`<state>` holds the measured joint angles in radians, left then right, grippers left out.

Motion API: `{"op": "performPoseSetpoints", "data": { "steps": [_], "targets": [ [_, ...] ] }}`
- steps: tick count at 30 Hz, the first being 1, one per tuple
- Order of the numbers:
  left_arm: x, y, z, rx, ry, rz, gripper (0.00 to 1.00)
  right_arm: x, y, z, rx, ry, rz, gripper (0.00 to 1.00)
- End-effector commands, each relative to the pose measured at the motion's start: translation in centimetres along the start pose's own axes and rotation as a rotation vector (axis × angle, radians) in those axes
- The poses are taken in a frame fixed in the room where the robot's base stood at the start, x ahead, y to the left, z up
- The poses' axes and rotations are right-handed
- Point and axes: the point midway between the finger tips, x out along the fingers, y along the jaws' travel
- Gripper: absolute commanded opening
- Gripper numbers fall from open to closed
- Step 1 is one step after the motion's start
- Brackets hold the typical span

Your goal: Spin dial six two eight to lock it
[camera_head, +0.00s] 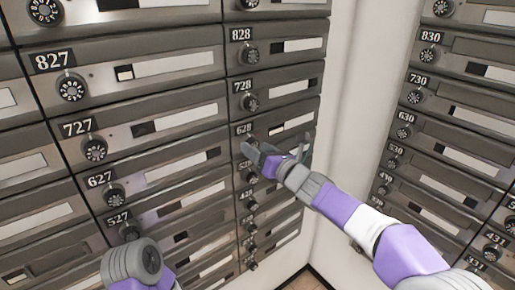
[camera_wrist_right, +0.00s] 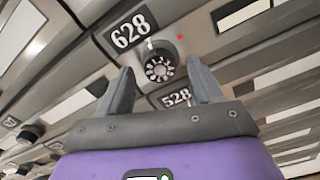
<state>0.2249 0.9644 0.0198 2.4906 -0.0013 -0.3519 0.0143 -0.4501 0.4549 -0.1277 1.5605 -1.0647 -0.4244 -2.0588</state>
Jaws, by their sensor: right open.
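The 628 dial (camera_wrist_right: 159,68) is a round dark knob with a white-marked rim, just below the 628 label (camera_wrist_right: 131,31) in the right wrist view. My right gripper (camera_wrist_right: 161,82) is open and empty, with its two fingers pointing at the dial, one to each side of it in that view. I cannot tell whether they touch it. In the head view the right gripper (camera_head: 275,152) is in front of the 628 box, and largely hides the dial below the 628 label (camera_head: 244,129). My left gripper is out of view; only part of my left arm shows at bottom left.
The 528 label (camera_wrist_right: 176,97) is just below the dial. The 728 dial (camera_head: 250,103) is above and the 627 dial (camera_head: 115,197) to the left. Another mailbox wall with the 630 dial (camera_head: 402,131) stands at the right, past a pale wall corner (camera_head: 345,130).

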Motion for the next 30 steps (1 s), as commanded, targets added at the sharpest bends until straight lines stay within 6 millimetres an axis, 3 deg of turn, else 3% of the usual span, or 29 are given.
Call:
{"op": "performPoseSetpoints", "data": {
  "steps": [11, 22, 30],
  "targets": [
    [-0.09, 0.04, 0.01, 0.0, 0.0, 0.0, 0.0, 0.72, -0.01, -0.05, 0.002, 0.0, 0.0, 0.65],
    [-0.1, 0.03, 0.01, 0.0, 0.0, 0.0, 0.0, 0.7, -0.03, -0.05, 0.002, 0.0, 0.0, 0.1],
    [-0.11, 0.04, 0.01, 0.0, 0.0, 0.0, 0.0, 0.69, -0.05, -0.04, 0.03, 0.0, -0.001, 0.09]
  ]
}}
